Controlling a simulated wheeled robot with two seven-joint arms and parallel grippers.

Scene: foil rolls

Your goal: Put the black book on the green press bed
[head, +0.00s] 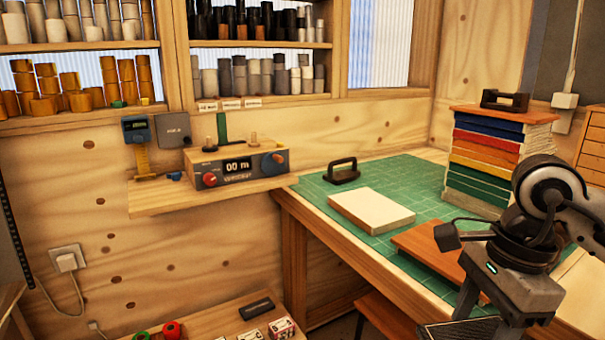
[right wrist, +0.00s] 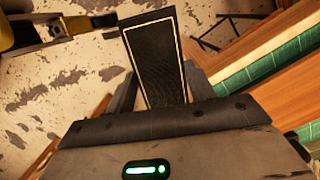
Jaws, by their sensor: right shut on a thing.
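The black book (right wrist: 155,62) has a thin gold border and stands out from between the fingers of my right gripper (right wrist: 160,92) in the right wrist view. My right gripper (head: 468,298) is shut on it, low at the right of the head view, in front of the table's near edge. A dark flat piece at the bottom of the head view looks like the book (head: 460,329), mostly cut off. The green gridded bed (head: 310,186) covers the tabletop behind and left of the gripper. My left gripper is not in view.
On the green bed are a cream block (head: 371,210), a black handle (head: 342,171), a brown board (head: 430,248) and a stack of coloured books (head: 490,160). A shelf with a dial box (head: 237,165) is left. The bed's front-left strip is clear.

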